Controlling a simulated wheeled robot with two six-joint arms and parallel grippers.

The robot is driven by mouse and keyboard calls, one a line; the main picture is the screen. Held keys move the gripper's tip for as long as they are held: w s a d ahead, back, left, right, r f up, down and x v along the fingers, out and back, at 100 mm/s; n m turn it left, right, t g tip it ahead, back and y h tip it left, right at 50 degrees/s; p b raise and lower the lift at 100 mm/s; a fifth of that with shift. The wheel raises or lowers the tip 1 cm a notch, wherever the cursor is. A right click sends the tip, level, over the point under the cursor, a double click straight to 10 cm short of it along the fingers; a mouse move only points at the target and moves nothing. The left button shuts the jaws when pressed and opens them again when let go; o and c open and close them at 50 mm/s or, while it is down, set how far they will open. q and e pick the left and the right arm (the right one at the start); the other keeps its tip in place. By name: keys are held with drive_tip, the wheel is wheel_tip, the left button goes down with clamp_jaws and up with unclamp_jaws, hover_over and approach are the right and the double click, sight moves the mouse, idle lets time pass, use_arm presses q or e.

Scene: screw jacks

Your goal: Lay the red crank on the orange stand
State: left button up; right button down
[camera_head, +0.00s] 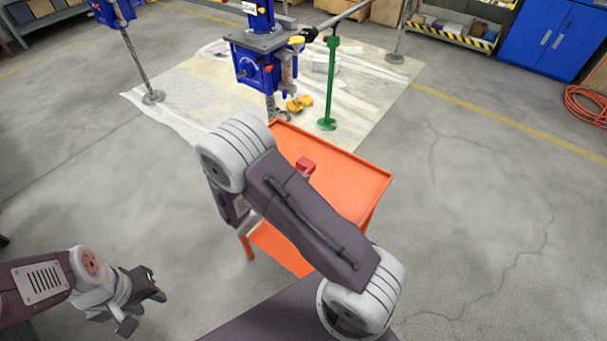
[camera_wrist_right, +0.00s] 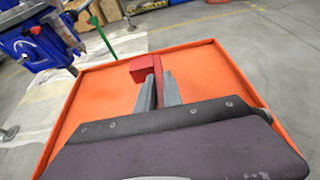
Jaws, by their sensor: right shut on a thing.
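The orange stand (camera_head: 352,178) is a tray-topped cart in front of me in the head view, its top partly covered by my right arm. The tray also fills much of the right wrist view (camera_wrist_right: 215,80). The red crank (camera_head: 306,165) shows beyond my right arm, over the tray. In the right wrist view the crank (camera_wrist_right: 146,68) stands between the grey fingers of my right gripper (camera_wrist_right: 158,88), which is shut on it. I cannot tell whether the crank touches the tray. My left gripper (camera_head: 144,308) is open and empty at lower left, away from the stand.
A blue screw jack (camera_head: 258,70) and a green stand (camera_head: 329,95) are on a pale sheet (camera_head: 190,115) behind the cart. A yellow tool (camera_head: 299,104) lies on the sheet. Blue cabinets (camera_head: 550,40) are far right. The floor right of the cart is clear.

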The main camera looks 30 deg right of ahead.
drive_tip(key=w+d+f, duration=0.2)
drive_tip(key=w, duration=0.1)
drive_tip(key=w+d+f, duration=0.2)
drive_tip(key=w, duration=0.1)
drive_tip(key=w+d+f, duration=0.2)
drive_tip(key=w, duration=0.1)
drive_tip(key=shift+w+f, duration=0.1)
drive_tip(key=shift+f, duration=0.2)
drive_tip(key=shift+w+d+f, duration=0.1)
drive_tip(key=shift+w+f, duration=0.05)
drive_tip(key=shift+w, duration=0.1)
drive_tip(key=shift+f, duration=2)
drive_tip(key=shift+f+b, duration=0.15)
drive_tip(key=shift+b, duration=0.25)
drive_tip(key=c, duration=1.5)
unclamp_jaws()
drive_tip(key=shift+s, duration=0.1)
